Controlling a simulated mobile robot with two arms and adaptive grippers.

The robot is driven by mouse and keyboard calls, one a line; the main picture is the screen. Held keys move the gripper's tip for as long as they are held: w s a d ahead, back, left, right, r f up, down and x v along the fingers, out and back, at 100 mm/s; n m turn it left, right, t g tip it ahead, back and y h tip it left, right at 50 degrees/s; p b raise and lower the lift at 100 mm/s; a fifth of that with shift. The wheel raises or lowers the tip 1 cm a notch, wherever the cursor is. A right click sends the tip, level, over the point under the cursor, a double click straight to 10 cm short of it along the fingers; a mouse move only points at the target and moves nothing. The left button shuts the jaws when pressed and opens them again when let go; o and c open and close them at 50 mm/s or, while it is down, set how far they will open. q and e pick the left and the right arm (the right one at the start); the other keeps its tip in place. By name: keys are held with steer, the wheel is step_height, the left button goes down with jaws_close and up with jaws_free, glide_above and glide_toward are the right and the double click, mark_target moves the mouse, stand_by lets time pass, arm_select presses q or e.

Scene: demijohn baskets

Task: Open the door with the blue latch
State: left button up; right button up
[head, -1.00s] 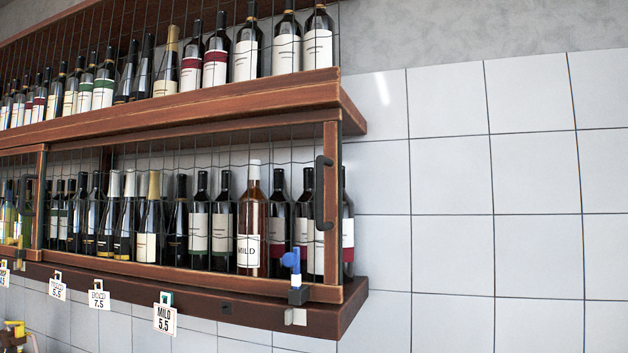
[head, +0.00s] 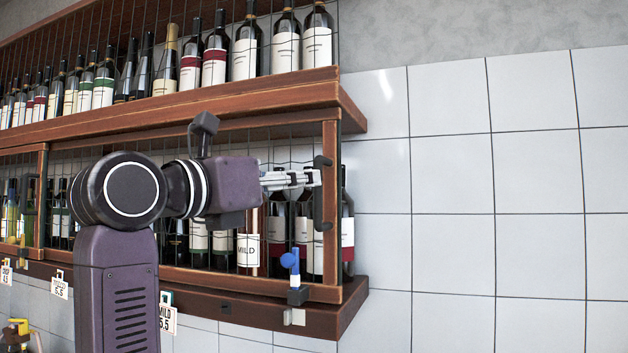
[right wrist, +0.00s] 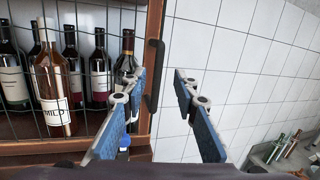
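The wooden-framed wire-mesh door (head: 331,160) on the lower shelf looks shut. Its black vertical handle (head: 323,200) is on the right end post and also shows in the right wrist view (right wrist: 154,75). The blue latch (head: 290,260) stands on a dark base at the lower right of the door frame; its blue top is partly hidden behind a finger in the right wrist view (right wrist: 124,142). My right gripper (head: 316,178) is at the handle's upper part. In the wrist view it is open (right wrist: 160,88), fingers either side of the handle. Contact cannot be told. My left gripper is out of view.
Bottles stand behind the mesh, including an amber one labelled MILD (right wrist: 54,85). An upper shelf (head: 200,107) overhangs the door. The tiled wall (head: 450,180) to the right is clear. Price tags (head: 168,318) hang below. More bottles (right wrist: 285,148) stand low at the right.

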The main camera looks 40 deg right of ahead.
steer(key=t+y, duration=0.1)
steer(key=p, duration=0.3)
glide_above(318, 224)
steer(key=shift+w+d+r, duration=0.15)
steer(key=shift+w+d, duration=0.1)
steer(key=shift+d, duration=0.05)
steer(key=shift+a, duration=0.1)
jaws_close()
